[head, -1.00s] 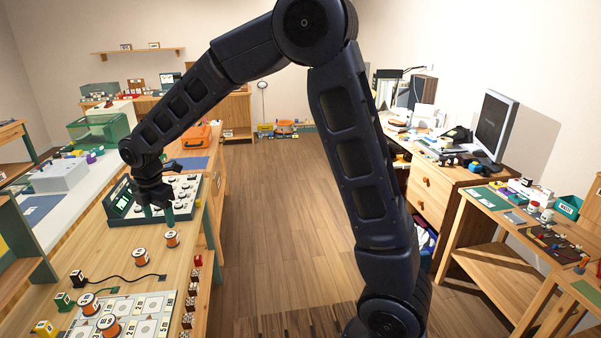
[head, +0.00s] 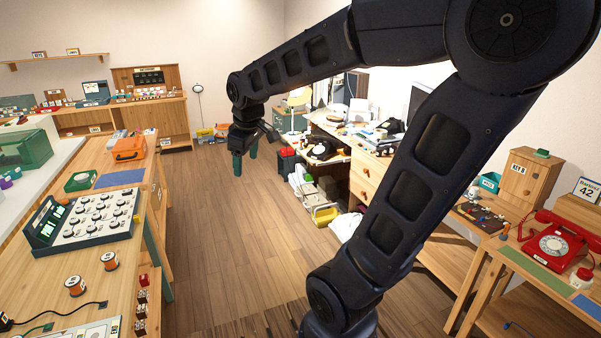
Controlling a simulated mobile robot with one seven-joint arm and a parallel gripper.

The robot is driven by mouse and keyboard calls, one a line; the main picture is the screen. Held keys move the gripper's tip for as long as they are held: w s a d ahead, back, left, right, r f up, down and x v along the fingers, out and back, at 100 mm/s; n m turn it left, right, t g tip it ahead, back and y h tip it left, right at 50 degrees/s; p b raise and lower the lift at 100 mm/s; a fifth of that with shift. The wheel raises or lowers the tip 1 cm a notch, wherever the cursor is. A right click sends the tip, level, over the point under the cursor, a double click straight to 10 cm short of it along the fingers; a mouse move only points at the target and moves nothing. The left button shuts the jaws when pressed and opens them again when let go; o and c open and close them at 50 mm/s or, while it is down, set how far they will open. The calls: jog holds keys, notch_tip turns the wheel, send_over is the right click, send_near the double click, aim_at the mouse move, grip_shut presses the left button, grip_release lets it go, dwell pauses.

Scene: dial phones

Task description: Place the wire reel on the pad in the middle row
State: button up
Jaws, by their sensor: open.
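Two wire reels with orange-brown wire and pale labelled tops stand on the wooden bench at the lower left: one reel (head: 109,261) nearer the dial panel, another reel (head: 75,286) nearer the front. Only a corner of the pale pad board (head: 95,330) shows at the bottom left edge; its rows and pads are mostly out of view. My gripper (head: 245,162) points down with its teal fingers apart and empty. In the picture it hangs over the floor, right of the bench and well apart from the reels.
A panel of dials (head: 95,218) with a green screen stands on the bench behind the reels. Small red-and-dark blocks (head: 142,305) line the bench's right edge, and a black cable (head: 65,312) lies near the front. A red phone (head: 553,243) sits on the right table. Open floor lies between.

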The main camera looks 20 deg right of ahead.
jog(key=s+d+f+m+t, duration=0.1)
jog(key=s+d+m, duration=0.8)
jog(key=s+d, duration=0.1)
jog(key=shift+s+d+f, duration=0.25)
jog(key=shift+s+d, duration=0.05)
jog(key=shift+d, duration=0.55)
